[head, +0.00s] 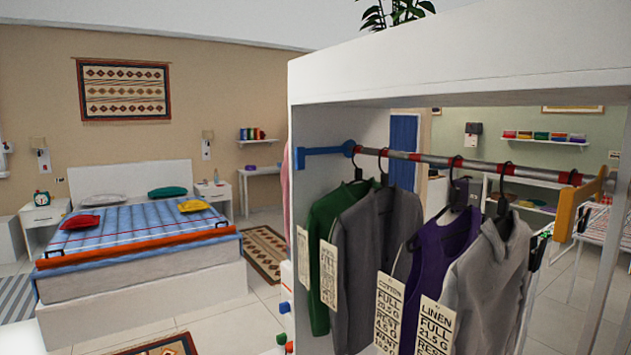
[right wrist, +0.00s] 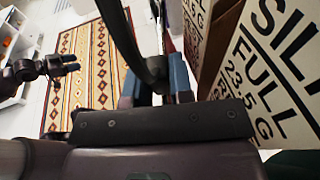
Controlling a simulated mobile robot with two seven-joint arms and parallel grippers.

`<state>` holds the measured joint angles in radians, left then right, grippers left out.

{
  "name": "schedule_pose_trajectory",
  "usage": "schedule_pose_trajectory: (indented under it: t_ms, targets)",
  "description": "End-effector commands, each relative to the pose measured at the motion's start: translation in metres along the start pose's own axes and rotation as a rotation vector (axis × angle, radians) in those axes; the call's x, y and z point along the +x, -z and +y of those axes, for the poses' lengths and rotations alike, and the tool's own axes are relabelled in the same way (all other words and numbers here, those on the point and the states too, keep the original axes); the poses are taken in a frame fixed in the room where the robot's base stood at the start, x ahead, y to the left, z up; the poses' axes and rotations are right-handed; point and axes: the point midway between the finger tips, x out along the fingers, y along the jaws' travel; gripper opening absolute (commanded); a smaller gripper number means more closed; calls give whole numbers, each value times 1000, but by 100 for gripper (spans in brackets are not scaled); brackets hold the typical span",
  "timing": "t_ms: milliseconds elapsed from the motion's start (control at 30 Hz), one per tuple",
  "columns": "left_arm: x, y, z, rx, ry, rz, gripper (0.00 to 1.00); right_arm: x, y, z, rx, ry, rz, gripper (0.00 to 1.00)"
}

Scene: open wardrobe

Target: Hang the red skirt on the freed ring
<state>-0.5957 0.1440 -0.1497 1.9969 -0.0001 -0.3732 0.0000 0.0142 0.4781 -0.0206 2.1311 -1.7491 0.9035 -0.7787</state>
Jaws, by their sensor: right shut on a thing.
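No red skirt is recognisable in either view. In the head view the wardrobe rail (head: 435,160) has red bands along it; I cannot tell which ring is free. A green garment (head: 335,215), a dark grey one (head: 375,260), a purple one (head: 438,245) and a light grey one (head: 487,280) hang there on black hangers. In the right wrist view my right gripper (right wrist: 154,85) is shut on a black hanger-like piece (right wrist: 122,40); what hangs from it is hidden. My left gripper (right wrist: 68,64) is at the left there, its jaw state unclear.
A large paper tag (right wrist: 280,65) reading SILK FULL is close beside my right gripper. The wardrobe's white top panel (head: 470,60) is above the rail. A bed (head: 140,240) stands at the left, with a patterned rug (head: 265,255) between it and the wardrobe.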

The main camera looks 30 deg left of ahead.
Motion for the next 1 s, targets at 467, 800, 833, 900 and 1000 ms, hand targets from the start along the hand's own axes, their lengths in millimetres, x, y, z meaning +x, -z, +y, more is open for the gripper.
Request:
schedule_pose_trajectory:
  t_ms: [467, 800, 833, 900, 1000]
  targets:
    - [-44, 66, -9, -4, 8, 27, 51, -18, -88, 0, -15, 4, -12, 0]
    - [-61, 77, -10, -9, 8, -3, 43, -22, -110, -1, 7, -1, 4, 0]
    - [-61, 77, -10, -9, 8, -4, 43, -22, -110, -1, 7, -1, 4, 0]
    - [-62, 76, -10, -9, 8, -4, 43, -22, -110, -1, 8, -2, 5, 0]
    - [-61, 76, -10, -9, 8, -3, 43, -22, -109, -1, 7, -2, 4, 0]
